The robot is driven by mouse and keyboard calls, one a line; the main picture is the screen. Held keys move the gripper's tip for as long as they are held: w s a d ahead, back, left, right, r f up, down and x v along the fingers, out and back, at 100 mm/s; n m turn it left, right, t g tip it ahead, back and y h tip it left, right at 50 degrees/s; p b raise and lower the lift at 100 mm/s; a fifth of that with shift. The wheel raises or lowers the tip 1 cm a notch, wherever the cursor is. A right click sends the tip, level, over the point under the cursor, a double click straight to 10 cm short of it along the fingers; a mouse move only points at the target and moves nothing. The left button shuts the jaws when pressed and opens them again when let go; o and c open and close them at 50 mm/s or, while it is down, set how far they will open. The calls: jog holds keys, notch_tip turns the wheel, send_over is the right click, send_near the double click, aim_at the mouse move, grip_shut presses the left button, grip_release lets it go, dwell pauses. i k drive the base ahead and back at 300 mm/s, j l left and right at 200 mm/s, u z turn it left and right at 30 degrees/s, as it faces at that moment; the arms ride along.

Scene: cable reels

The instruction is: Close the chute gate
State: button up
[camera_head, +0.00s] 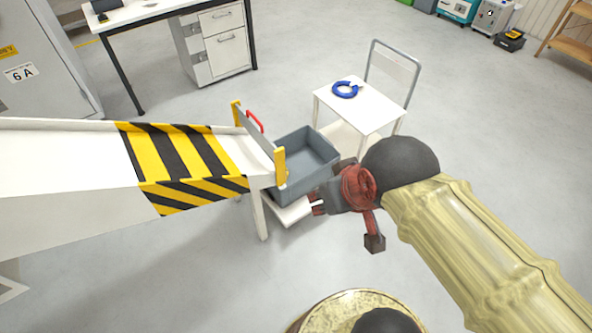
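The white chute (70,155) comes in from the left and ends in a band of yellow and black stripes. At its end the gate (259,136), a thin pale panel with a red handle (254,121) near its top, stands between two yellow posts (280,166). I cannot tell whether there is a gap beneath the panel. My gripper (316,204) is at the lower right of the chute end, apart from the gate and handle. Its dark red fingertips point left, with a small gap between them, and nothing shows held.
A grey bin (306,178) stands just beyond the gate, beside my gripper, on a white support. A white chair (358,108) with a blue ring (345,89) is behind it. A desk (150,12) and grey cabinet (40,60) are at the back left.

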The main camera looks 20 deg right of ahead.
aim_at(258, 134)
jog(key=i+u, duration=0.45)
jog(key=i, duration=0.65)
